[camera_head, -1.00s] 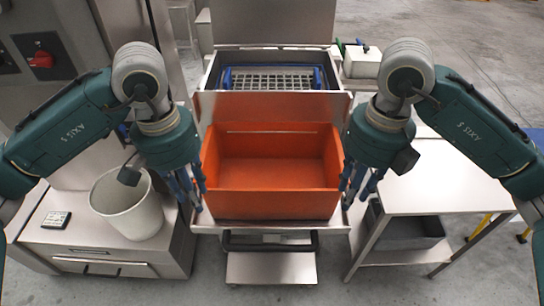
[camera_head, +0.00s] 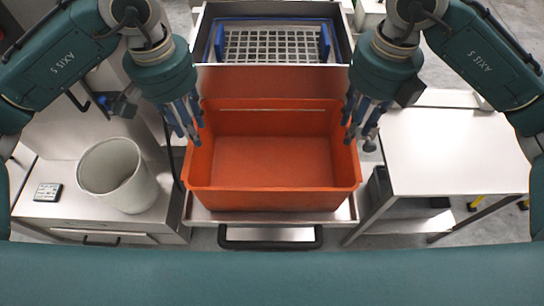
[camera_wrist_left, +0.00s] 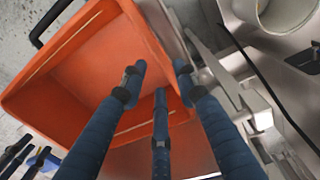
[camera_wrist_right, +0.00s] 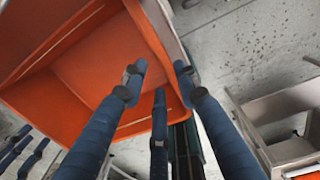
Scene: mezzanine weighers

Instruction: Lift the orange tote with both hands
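The orange tote (camera_head: 270,202) sits in the middle of the head view, upright and empty, over a steel platform (camera_head: 345,212). My left gripper (camera_head: 187,137) is at its left side rim and my right gripper (camera_head: 358,140) at its right side rim, both behind the side's middle. In the left wrist view the spread blue fingers (camera_wrist_left: 158,80) lie across the tote's edge (camera_wrist_left: 60,52). In the right wrist view the fingers (camera_wrist_right: 160,80) do the same over the tote (camera_wrist_right: 75,80). Fingertips stand apart; firm contact with the rim cannot be seen.
A steel bay with a grid tray (camera_head: 275,45) stands behind the tote. A white bin (camera_head: 118,175) and a small dark device (camera_head: 47,192) are on the left bench. A steel table (camera_head: 455,150) is on the right. A dark bar handle (camera_head: 270,245) sits below the tote.

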